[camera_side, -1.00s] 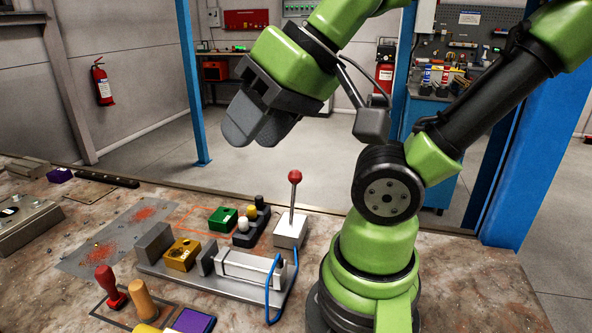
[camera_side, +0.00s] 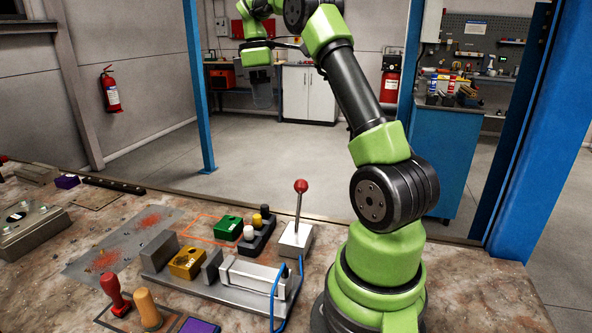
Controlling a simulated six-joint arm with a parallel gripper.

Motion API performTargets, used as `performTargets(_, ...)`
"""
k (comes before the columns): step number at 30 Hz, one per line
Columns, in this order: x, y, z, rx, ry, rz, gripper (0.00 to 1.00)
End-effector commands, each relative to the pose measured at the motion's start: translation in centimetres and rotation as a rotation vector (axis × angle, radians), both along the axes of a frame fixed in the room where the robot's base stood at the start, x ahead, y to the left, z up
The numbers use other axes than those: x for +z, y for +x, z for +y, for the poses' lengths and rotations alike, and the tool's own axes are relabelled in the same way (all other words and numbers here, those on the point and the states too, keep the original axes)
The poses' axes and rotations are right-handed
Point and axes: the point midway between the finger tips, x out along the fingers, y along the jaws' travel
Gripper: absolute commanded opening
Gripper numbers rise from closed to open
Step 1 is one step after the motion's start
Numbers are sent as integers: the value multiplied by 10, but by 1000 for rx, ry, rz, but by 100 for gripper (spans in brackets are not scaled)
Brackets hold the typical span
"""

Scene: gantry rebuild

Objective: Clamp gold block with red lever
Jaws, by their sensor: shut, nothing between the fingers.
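The gold block (camera_side: 187,262) sits in the grey clamp, between the left end plate (camera_side: 159,250) and the moving jaw plate (camera_side: 212,266). I cannot tell whether the jaw plate touches it. The red-knobbed lever (camera_side: 300,190) stands nearly upright on its white base (camera_side: 296,238), behind the right end of the clamp. My gripper (camera_side: 263,98) is raised high and far back, pointing down, well away from the lever and clamp. Its fingers are shut and empty, small and faint against the room behind.
A red-handled stamp (camera_side: 114,296), a wooden-handled one (camera_side: 147,309) and a purple pad (camera_side: 198,326) lie in front. A control box (camera_side: 32,232) is at left.

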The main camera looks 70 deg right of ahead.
Motion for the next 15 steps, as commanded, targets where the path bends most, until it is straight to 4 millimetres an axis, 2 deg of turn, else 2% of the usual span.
performTargets(1,-14,-4,-19,5,31,22,0)
performTargets(3,-28,-11,-36,27,71,41,0)
performTargets(6,-44,-19,-54,46,115,52,0)
performTargets(10,-54,-25,-63,62,144,54,0)
performTargets(15,-60,-27,-63,72,153,57,0)
